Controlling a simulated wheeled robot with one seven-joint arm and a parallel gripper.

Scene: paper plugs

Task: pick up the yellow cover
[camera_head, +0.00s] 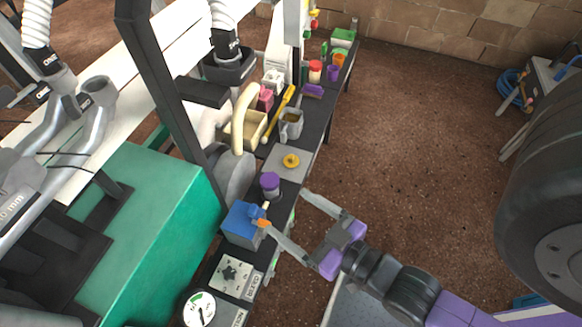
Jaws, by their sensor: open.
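The yellow cover (291,161) is a small round piece with a raised knob. It sits on a grey square plate (279,168) on the narrow dark bench, and nothing hides it. My gripper (284,208) is open and empty, nearer the camera than the cover and below it in the picture. Its two long grey fingers point up and left toward the bench, apart from the cover. The tip of the lower finger overlaps the orange part of a blue box (243,226); I cannot tell whether they touch.
A purple-topped container (270,185) stands between the blue box and the plate. Behind the plate are a grey mug (291,124), a yellow stick (279,113) and a curved cream handle (242,115). A dial gauge (199,309) is at the near end. Open floor lies right.

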